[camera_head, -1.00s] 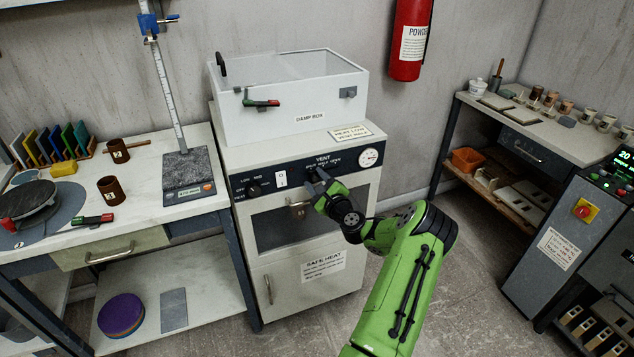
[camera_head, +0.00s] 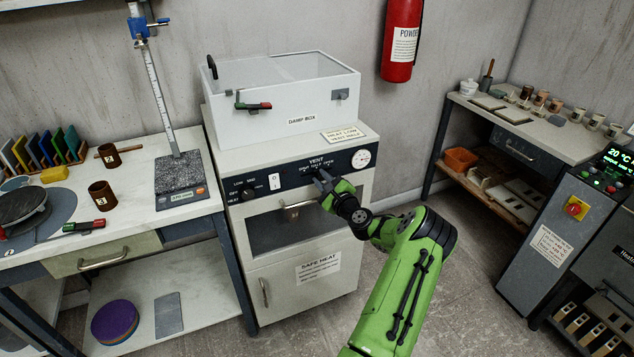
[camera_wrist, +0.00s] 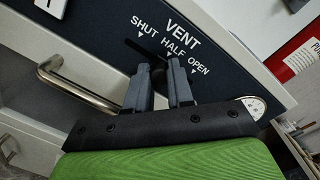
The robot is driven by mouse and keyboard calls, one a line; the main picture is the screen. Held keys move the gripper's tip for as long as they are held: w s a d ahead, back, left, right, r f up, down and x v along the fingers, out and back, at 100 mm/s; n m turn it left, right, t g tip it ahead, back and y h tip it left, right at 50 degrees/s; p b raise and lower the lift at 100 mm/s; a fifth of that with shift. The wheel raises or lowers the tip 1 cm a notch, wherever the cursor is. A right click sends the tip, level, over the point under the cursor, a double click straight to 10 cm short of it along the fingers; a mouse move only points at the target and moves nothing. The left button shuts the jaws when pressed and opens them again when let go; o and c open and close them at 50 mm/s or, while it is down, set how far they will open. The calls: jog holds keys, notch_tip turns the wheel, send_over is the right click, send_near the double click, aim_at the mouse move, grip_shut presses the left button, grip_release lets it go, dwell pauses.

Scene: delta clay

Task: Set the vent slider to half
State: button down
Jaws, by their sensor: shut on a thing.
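The vent slider's dark slot (camera_wrist: 136,47) is on the dark control panel, under the white words VENT, SHUT, HALF and OPEN; the panel also shows in the head view (camera_head: 290,180). My gripper (camera_wrist: 160,76) is shut on the slider's dark knob (camera_wrist: 158,73), one grey finger on each side. The knob sits close to the HALF mark, and the slot shows toward SHUT. The fingers hide much of the knob and the slot toward OPEN, so its exact setting is hard to tell. In the head view my gripper (camera_head: 318,177) is at the panel below VENT.
A metal handle (camera_wrist: 75,88) juts out below the panel, left of my fingers. A white damp box (camera_head: 290,115) stands on top.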

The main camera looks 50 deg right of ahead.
jog(key=c, duration=1)
grip_release()
jog(key=p+v, duration=0.2)
jog(key=v, duration=1.3)
jog(key=shift+s+a, duration=0.25)
jog(key=shift+s, duration=0.1)
jog(key=shift+w, duration=0.1)
